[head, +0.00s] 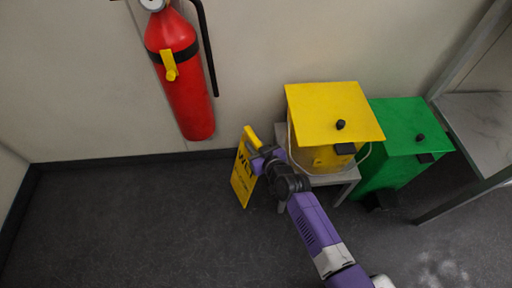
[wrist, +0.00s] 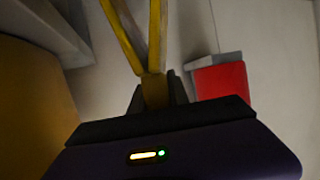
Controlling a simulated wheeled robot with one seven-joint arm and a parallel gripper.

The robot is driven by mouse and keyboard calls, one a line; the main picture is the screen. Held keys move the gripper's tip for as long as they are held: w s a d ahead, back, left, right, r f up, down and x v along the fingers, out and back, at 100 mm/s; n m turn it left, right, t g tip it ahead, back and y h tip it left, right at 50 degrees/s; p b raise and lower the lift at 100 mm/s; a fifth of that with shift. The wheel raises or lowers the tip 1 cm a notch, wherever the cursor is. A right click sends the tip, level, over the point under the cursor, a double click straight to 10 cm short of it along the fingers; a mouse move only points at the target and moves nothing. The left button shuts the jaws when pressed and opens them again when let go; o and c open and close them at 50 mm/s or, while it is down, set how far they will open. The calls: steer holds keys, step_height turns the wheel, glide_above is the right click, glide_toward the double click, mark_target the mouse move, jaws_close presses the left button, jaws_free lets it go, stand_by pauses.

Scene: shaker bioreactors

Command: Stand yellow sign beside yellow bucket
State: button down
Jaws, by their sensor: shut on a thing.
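The yellow wet-floor sign (head: 243,175) is upright and slightly tilted at the left of the yellow bucket in the head view. My gripper (head: 266,158) is shut on the sign near its top. In the wrist view, my gripper (wrist: 156,92) is closed around the sign's top, and the sign's two yellow panels (wrist: 145,35) spread apart from it. The yellow bucket (head: 331,115) has a square lid and sits on a small grey stand (head: 343,176). Whether the sign's lower edge touches the floor is hard to tell. My arm hides part of the stand.
A red fire extinguisher (head: 184,78) hangs on the wall above and left of the sign. A green bin (head: 398,150) stands right of the yellow bucket, near a grey table (head: 480,130). The dark floor (head: 130,220) at the left is clear.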

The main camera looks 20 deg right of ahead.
steer(key=shift+f+b, duration=0.35)
steer(key=shift+f, duration=0.5)
steer(key=shift+f, duration=0.2)
steer(key=c, duration=1.2)
jaws_free()
steer(key=shift+c, duration=0.2)
steer(key=shift+r, duration=0.2)
steer(key=a+p+v, duration=0.1)
steer(key=p+v, duration=0.2)
steer(key=v, duration=0.9)
steer(key=shift+d, duration=0.4)
